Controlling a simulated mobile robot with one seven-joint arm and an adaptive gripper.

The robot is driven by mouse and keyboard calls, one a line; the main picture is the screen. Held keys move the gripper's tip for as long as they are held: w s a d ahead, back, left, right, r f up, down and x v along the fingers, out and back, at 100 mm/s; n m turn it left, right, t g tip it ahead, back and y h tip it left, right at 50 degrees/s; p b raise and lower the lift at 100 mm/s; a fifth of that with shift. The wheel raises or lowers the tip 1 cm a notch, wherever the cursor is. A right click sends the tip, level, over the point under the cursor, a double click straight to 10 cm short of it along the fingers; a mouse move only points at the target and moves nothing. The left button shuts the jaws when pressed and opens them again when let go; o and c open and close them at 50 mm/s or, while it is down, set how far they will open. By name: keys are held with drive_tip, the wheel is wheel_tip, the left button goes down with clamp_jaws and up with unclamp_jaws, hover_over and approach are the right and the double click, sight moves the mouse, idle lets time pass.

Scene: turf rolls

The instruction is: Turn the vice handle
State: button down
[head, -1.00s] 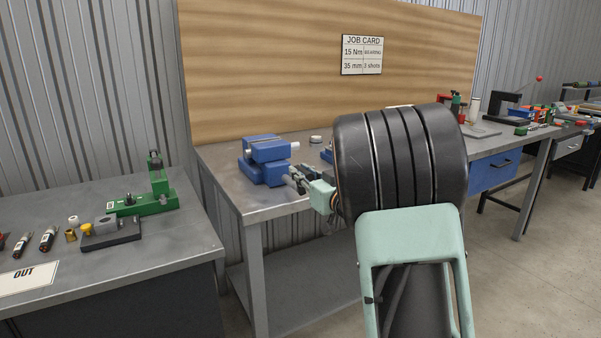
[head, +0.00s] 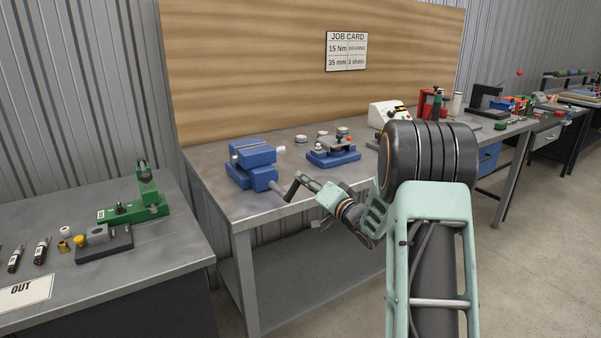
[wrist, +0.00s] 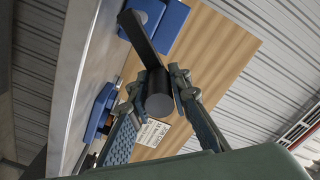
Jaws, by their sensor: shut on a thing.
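The blue vice (head: 250,178) stands on the near left corner of the grey bench, with a pale spindle sticking out toward me. The dark crank handle (head: 291,190) is at the spindle's outer end. My gripper (head: 302,181) is at the handle, in front of the vice. In the wrist view my gripper (wrist: 157,86) is shut on the vice handle (wrist: 159,104), whose round grip end lies between the fingers. Its flat dark bar runs up toward the blue vice (wrist: 172,28). The exact contact of the fingertips is partly hidden.
A blue fixture (head: 333,157) stands on the bench right of the vice, with a white box device (head: 388,113) behind. A left bench (head: 170,235) holds a green press (head: 143,200) and small parts. Open floor lies to the right.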

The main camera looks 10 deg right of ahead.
drive_tip(key=f+m, duration=0.1)
drive_tip(key=d+f+m+p, duration=0.1)
drive_tip(key=m, duration=0.1)
drive_tip(key=shift+d+p, duration=0.3)
drive_tip(key=shift+d+f, duration=0.1)
drive_tip(key=shift+f, duration=0.05)
idle(0.8)
drive_tip(key=c, duration=1.8)
unclamp_jaws()
drive_tip(key=shift+o, duration=0.2)
